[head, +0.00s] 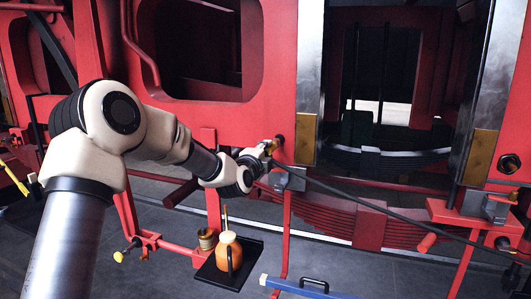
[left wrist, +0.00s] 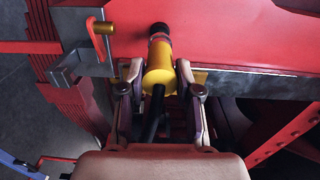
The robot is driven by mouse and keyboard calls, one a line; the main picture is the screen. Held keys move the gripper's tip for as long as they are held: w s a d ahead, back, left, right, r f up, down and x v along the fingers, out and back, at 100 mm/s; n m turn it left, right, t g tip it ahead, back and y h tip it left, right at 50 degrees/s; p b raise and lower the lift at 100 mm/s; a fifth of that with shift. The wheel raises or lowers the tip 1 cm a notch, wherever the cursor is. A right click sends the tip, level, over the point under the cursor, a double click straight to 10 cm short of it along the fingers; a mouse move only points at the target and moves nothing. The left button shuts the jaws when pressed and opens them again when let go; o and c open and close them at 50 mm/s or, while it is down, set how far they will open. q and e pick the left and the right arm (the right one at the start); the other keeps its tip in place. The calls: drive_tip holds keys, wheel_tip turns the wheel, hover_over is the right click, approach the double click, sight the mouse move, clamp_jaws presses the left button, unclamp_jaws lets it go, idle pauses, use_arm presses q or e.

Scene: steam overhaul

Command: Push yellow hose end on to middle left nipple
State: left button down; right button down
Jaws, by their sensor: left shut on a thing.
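The yellow hose end (left wrist: 158,68) is a yellow sleeve with a dark hose running out of its near end, in the left wrist view. My left gripper (head: 267,148) is shut on it, one finger on each side, at the red frame. The sleeve points at a dark round fitting with a brass-orange ring (left wrist: 159,31) on the red beam, which looks like the nipple. They are in line and look close or touching; I cannot tell whether the sleeve is over it. In the head view the gripper largely hides the hose end. My right gripper is not in view.
A grey clamp bracket with an orange-handled pin (left wrist: 101,32) sits left of the fitting. An orange oil can (head: 229,252) stands on a black tray, beside a blue bar (head: 305,288) on the floor.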

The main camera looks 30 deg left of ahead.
use_arm(q)
drive_tip(key=shift+w, duration=0.2)
drive_tip(key=shift+x, duration=0.8)
drive_tip(key=shift+w+a+r+p, duration=0.1)
drive_tip(key=shift+w+r+p, duration=0.1)
drive_tip(key=shift+p, duration=0.15)
drive_tip(key=shift+w, duration=0.15)
drive_tip(key=c, duration=0.7)
unclamp_jaws()
drive_tip(key=shift+w+f, duration=0.15)
drive_tip(key=shift+f, duration=0.05)
